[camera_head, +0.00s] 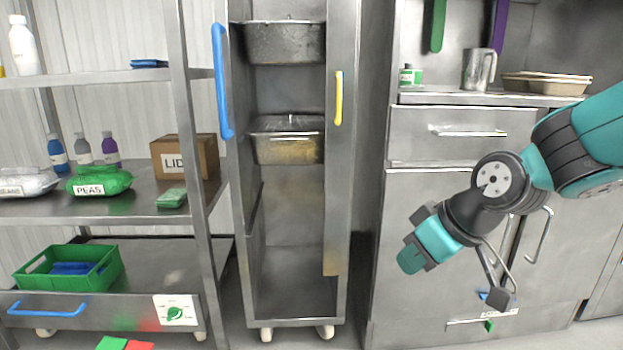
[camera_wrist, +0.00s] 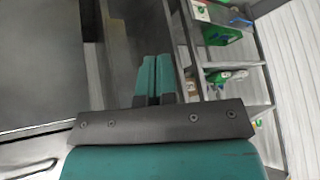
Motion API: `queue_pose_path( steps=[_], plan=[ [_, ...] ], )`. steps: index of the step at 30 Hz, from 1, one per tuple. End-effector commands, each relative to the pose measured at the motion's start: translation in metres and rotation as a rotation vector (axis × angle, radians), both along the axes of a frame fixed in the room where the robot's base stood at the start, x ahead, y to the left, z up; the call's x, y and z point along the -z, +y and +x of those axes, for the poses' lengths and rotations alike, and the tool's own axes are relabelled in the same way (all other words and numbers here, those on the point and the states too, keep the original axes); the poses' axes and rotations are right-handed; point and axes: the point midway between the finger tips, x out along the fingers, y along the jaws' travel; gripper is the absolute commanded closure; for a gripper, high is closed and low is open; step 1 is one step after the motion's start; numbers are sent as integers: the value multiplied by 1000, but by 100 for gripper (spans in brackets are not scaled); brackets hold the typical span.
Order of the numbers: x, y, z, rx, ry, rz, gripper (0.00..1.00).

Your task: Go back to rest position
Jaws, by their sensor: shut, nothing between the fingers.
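My gripper (camera_head: 409,261) is at the end of my arm, in front of the steel cabinet at the right of the head view. It points down and to the left and stands apart from the things around it. In the wrist view its two teal fingers (camera_wrist: 153,78) lie side by side, shut with nothing between them. My arm comes in from the right edge of the head view and bends at a dark joint.
A tall steel rack (camera_head: 239,285) with metal pans stands left of my gripper, its door open. A shelf unit (camera_head: 140,207) holds bags, bottles, a cardboard box (camera_head: 186,156) and a green crate (camera_head: 68,281). A counter (camera_head: 450,97) bears a metal jug (camera_head: 478,70) and trays.

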Motion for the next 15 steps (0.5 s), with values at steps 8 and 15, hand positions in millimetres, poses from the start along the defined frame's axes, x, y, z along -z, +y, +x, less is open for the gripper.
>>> queue_pose_path(
  steps=[8,15],
  plan=[
    [-34,12,-145,-19,288,-32,100],
    [-70,4,-198,-12,402,-76,100]
  ],
)
